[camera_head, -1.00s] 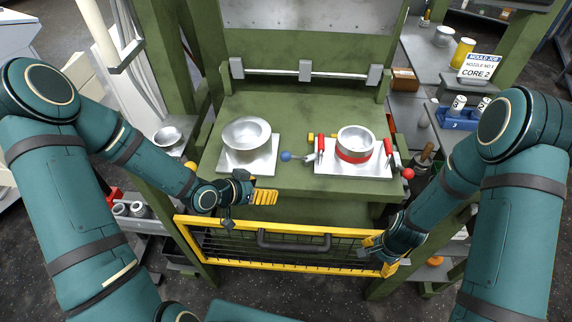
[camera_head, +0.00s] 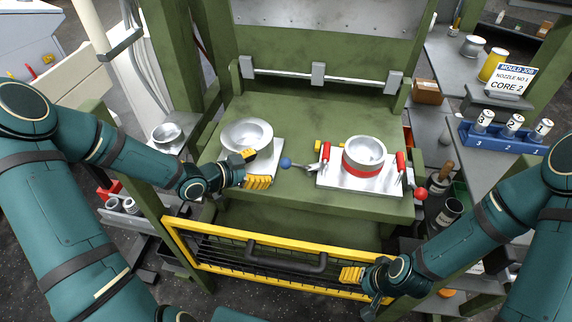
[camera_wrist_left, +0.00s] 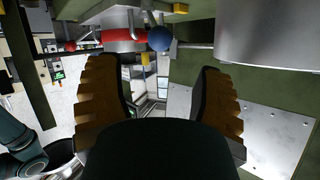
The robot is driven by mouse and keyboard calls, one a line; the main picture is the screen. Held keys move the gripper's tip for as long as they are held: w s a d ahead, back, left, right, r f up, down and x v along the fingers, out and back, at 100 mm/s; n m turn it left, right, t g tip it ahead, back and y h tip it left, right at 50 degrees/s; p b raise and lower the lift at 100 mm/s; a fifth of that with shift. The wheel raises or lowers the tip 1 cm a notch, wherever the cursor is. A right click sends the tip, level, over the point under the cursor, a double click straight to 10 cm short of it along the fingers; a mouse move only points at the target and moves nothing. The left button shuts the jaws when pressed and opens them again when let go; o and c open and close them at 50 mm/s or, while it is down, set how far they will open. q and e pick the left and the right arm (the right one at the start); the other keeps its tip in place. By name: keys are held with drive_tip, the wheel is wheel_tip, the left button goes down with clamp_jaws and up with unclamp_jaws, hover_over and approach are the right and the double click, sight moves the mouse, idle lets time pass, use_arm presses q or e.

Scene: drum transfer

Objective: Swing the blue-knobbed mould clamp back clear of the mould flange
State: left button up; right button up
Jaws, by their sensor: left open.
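The blue knob (camera_head: 286,162) tips a metal clamp arm (camera_head: 308,167) that reaches left from the left edge of the right-hand plate (camera_head: 345,186). On that plate stands a silver mould (camera_head: 363,153) with a red band, between two red handles. My left gripper (camera_head: 254,169) is open and empty, left of the blue knob and apart from it, over the left plate's right edge. In the left wrist view the blue knob (camera_wrist_left: 159,38) shows ahead between the spread fingers (camera_wrist_left: 160,88). My right gripper (camera_head: 358,284) is by the yellow guard's right end; its opening is unclear.
A second silver mould (camera_head: 246,137) stands on the left plate, close behind my left gripper. A red ball (camera_head: 420,193) sticks out at the right plate's right side. The yellow mesh guard (camera_head: 290,281) crosses in front of the green press bed.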

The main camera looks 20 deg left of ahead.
sight(281, 164)
use_arm(q)
drive_tip(key=b+x, duration=0.1)
drive_tip(key=x, duration=0.8)
drive_tip(key=shift+w+d+f+b, duration=0.15)
drive_tip(key=shift+w+b, duration=0.05)
drive_tip(key=shift+b, duration=0.15)
clamp_jaws()
